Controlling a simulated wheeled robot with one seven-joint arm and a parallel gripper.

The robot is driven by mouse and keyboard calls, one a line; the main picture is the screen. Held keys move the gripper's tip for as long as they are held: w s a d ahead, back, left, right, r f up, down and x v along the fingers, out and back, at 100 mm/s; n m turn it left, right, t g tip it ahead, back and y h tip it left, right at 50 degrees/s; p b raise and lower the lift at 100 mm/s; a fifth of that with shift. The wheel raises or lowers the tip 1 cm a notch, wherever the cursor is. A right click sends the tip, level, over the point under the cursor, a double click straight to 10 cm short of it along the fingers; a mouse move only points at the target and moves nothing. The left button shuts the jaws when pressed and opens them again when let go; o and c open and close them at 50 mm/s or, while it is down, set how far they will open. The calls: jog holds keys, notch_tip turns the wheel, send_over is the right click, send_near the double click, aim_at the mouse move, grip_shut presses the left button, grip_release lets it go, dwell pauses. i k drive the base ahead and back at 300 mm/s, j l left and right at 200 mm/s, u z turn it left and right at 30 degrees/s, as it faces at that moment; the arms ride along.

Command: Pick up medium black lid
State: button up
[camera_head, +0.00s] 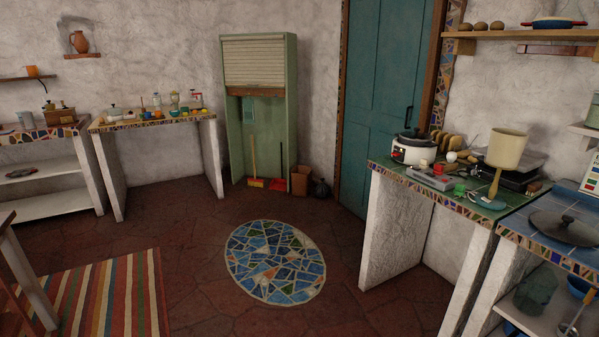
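A dark round lid (562,228) with a knob on top lies flat on the blue mosaic counter (510,226) at the right edge. Another dark, flat round thing (21,173), perhaps a lid, lies on a white shelf under the left counter. A white slow cooker (411,150) on the green mosaic counter also has a dark lid on it. I cannot tell from size alone which is the medium one. My gripper is not in view.
A cream lamp (505,150) and several small things crowd the green counter (388,166) left of the blue one. The red-brown floor around the mosaic circle (275,262) is open.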

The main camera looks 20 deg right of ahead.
aim_at(567, 230)
jog(key=i+j+z, duration=0.1)
jog(key=i+z, duration=0.15)
jog(key=i, duration=0.3)
jog(key=i+j+z, duration=0.25)
jog(key=i, duration=0.25)
jog(key=i+j+z, duration=0.3)
jog(key=i, duration=0.2)
jog(key=i+l, duration=0.05)
jog(key=l, duration=0.05)
